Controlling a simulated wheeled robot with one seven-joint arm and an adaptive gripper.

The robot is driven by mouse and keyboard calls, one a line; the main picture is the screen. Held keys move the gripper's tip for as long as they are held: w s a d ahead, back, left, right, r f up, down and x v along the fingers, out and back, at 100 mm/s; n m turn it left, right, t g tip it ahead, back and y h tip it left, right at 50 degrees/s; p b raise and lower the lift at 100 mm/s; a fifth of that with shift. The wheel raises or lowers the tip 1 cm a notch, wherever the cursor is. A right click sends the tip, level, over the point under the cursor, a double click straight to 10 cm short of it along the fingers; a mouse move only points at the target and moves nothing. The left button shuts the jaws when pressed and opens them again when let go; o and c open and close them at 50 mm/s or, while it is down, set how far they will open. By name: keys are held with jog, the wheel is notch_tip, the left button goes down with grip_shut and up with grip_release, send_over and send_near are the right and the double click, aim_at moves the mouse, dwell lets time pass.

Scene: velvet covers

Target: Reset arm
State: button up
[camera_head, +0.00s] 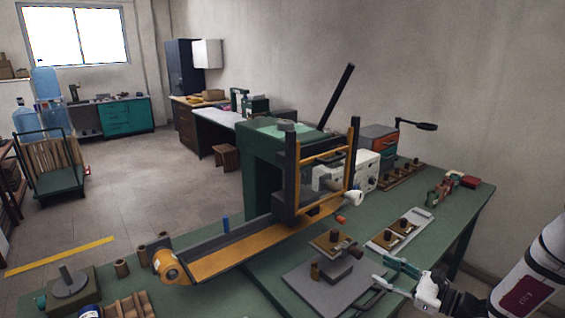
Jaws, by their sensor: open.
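My gripper (384,272) is at the lower right, at the end of my white arm. Its two fingers point left and stand apart, with nothing visible between them. It is over the near right part of the green workbench (455,205), close to the right edge of a grey plate (300,283). A small fixture with a brown top (332,240) stands on that plate, left of my gripper. I cannot tell how high the fingers are above the bench.
A green machine (262,165) with a black and yellow frame and raised lever stands mid-bench. An orange strip (235,255) runs from it toward the lower left. A grey tray with brown pieces (400,232) lies behind my gripper. Open floor (160,200) is at left.

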jog(key=s+a+r+n+g+h, duration=0.2)
jog(key=s+a+r+n+g, duration=0.95)
jog(key=a+r+n, duration=0.3)
jog(key=s+d+r+n+t+h, duration=0.1)
jog(key=s+r+n+t+h, duration=0.1)
jog(key=s+r+n+h, duration=0.3)
jog(key=s+d+r+n+t+h, duration=0.2)
jog(key=s+r+n+h, duration=0.3)
jog(key=s, duration=0.6)
notch_tip(320, 180, up, 2)
jog(key=shift+s+d+r, duration=0.15)
jog(key=shift+s+d, duration=0.05)
jog(key=shift+d, duration=0.05)
